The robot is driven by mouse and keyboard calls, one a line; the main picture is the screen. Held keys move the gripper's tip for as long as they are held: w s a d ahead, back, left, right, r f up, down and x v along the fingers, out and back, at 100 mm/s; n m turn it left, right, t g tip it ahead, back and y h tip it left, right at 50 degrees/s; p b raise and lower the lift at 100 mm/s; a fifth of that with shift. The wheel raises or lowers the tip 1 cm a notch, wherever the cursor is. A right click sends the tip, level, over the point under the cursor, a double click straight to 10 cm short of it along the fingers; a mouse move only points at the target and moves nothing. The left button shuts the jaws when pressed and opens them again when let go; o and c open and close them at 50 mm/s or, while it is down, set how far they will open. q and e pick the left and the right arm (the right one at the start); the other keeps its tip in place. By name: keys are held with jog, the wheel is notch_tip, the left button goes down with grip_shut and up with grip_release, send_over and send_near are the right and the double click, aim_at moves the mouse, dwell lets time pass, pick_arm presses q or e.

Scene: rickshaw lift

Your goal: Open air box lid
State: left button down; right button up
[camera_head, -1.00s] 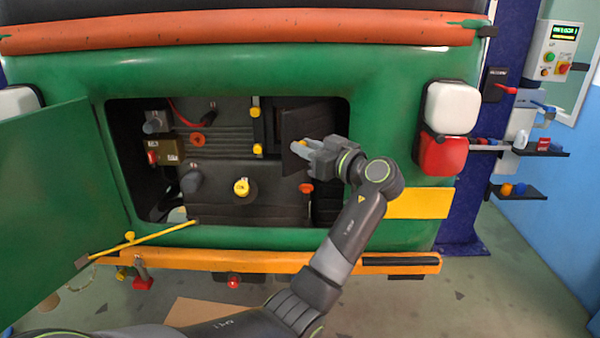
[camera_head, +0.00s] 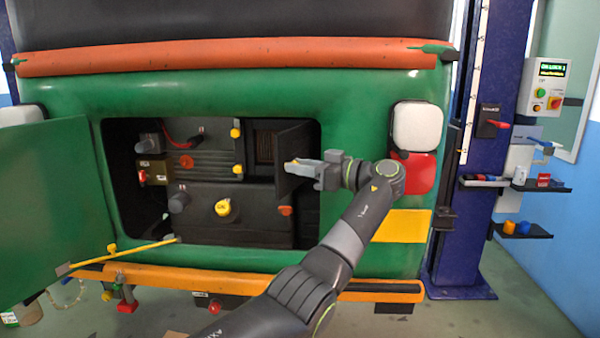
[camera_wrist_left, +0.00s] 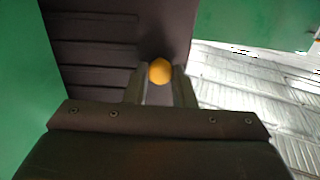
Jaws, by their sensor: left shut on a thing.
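The air box lid (camera_head: 293,146) is a dark panel on the right side of the open engine bay. It stands swung out at an angle, and a brownish ribbed interior of the air box (camera_head: 264,148) shows to its left. My left gripper (camera_head: 298,164) is at the lid, shut on its small yellow knob. In the left wrist view the knob (camera_wrist_left: 159,71) sits between the two fingertips, with dark panel surface behind it. The gripper and wrist hide part of the lid's lower right side. My right gripper is not in view.
A green rear door (camera_head: 50,210) stands open at the left, with a yellow rod (camera_head: 125,252) along the bay's lower edge. A yellow cap (camera_head: 222,208) is in the bay. A red and white lamp (camera_head: 417,128) and a blue post (camera_head: 490,150) stand right.

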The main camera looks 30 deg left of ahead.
pick_arm(q)
jog(key=shift+d+f, duration=0.1)
jog(key=shift+d, duration=0.05)
dwell(0.4)
jog(key=c, duration=1.2)
grip_release()
jog(key=shift+c, duration=0.2)
jog(key=d+b, duration=0.1)
jog(key=d, duration=1)
jog(key=shift+w+d, duration=0.25)
jog(key=shift+d, duration=0.15)
